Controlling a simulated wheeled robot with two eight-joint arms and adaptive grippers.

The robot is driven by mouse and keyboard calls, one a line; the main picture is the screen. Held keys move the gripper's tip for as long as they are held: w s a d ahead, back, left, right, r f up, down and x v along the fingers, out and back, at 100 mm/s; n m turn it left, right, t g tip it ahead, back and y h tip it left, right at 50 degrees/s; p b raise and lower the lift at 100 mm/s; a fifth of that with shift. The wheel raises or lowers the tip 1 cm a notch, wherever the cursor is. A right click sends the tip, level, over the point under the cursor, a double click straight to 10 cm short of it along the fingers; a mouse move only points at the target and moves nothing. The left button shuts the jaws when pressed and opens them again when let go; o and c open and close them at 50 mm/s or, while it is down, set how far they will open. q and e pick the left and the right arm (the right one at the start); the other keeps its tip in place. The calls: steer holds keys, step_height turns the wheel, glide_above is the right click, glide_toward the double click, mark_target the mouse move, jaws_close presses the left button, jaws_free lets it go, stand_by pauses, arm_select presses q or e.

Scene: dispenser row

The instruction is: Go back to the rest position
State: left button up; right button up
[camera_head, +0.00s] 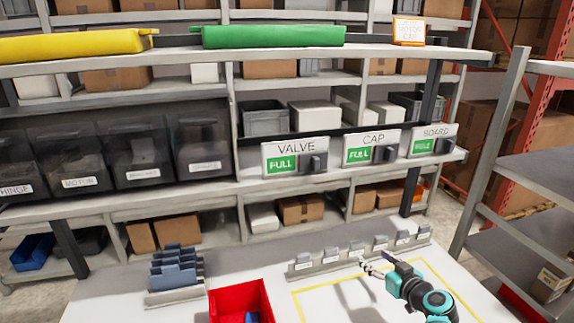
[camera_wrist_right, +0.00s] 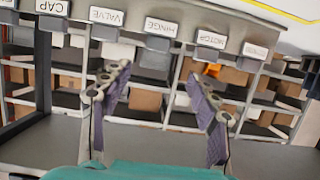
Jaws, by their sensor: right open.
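My right gripper (camera_head: 376,263) shows in the head view over the white table, just in front of the row of small grey labelled holders (camera_head: 331,255). In the right wrist view its two fingers (camera_wrist_right: 160,82) are spread apart with nothing between them. My left gripper is not in the head view.
A red bin (camera_head: 222,299) with a blue item inside stands on the white table (camera_head: 110,305), beside a rack of blue-grey pieces (camera_head: 175,268). VALVE (camera_head: 296,158), CAP (camera_head: 370,148) and BOARD (camera_head: 433,141) dispensers line the shelf behind. A yellow outline marks the table at right.

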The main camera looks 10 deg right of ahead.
steer(key=s+a+g, duration=0.5)
steer(key=s+a, duration=0.6)
steer(key=a, duration=0.4)
steer(key=s+a+f+m+g+h, duration=0.1)
steer(key=s+a+f+g+h, duration=0.1)
steer(key=s, duration=1)
steer(key=shift+s+m, duration=0.25)
steer(key=shift+m, duration=0.05)
